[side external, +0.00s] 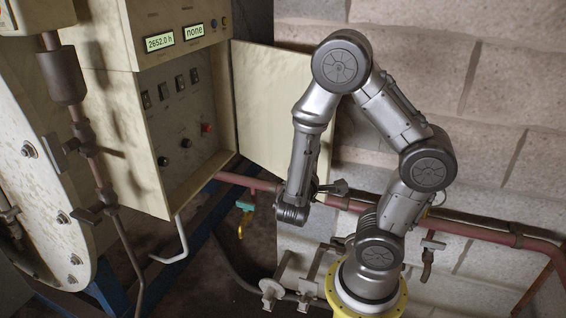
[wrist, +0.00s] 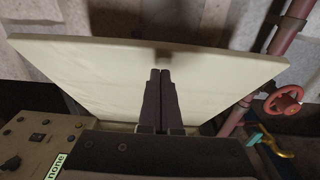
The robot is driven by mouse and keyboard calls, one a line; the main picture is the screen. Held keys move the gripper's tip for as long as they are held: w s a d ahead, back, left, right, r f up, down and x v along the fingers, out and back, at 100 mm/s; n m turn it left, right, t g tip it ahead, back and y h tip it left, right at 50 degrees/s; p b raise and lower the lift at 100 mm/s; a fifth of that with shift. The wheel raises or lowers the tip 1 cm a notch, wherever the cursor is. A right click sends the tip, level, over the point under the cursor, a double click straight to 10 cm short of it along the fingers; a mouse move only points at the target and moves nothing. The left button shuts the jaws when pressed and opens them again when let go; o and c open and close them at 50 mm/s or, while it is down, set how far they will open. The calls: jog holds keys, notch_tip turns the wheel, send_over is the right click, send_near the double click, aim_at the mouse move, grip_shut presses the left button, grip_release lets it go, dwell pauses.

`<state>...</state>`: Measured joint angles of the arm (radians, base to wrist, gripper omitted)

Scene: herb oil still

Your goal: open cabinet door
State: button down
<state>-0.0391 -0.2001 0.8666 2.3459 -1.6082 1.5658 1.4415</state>
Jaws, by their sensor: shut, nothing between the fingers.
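The beige cabinet (side external: 165,95) stands at the upper left of the side view, its front open onto a panel of switches and knobs. Its door (side external: 275,105) is swung out to the right, wide open, near the block wall. In the wrist view the door (wrist: 95,80) is a broad pale sheet across the upper middle. My gripper (wrist: 160,72) is shut and empty, its fingers seen against the door's face. I cannot tell whether the fingertips touch it.
A red pipe (side external: 460,227) runs along the wall below the door. A teal valve with a yellow handle (side external: 242,215) hangs below the cabinet. A red handwheel (wrist: 284,100) is right of the door in the wrist view. A large round flange (side external: 40,170) stands at left.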

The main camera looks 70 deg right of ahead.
jog(key=s+a, duration=0.2)
jog(key=a, duration=1.1)
dwell(0.4)
dwell(0.5)
